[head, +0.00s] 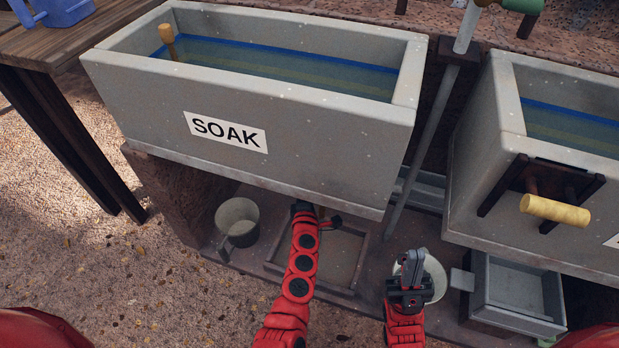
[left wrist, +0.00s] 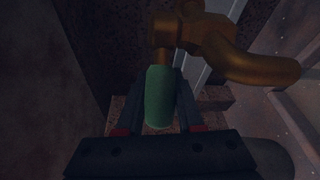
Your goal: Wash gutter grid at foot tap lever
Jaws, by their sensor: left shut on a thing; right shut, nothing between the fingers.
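My left gripper (left wrist: 160,115) is shut on the green grip (left wrist: 159,97) of a brass tap (left wrist: 205,40) in the left wrist view. The tap's curved spout points right. In the head view my left arm reaches under the front edge of the SOAK trough, and its fingertips are hidden there. My right gripper (head: 411,268) is shut and empty, in front of a pale round vessel (head: 436,279) that it partly covers. A shallow rectangular frame (head: 277,264) lies on the low shelf below the trough, partly behind my left arm. I cannot make out a gutter grid for certain.
The SOAK trough (head: 150,105) overhangs the low shelf. A metal mug (head: 238,218) stands left of my left arm. A second trough (head: 480,185) with a yellow crank handle (head: 555,209) is at right, above a grey open box (head: 515,290). A slanting metal rod (head: 420,150) stands between the troughs.

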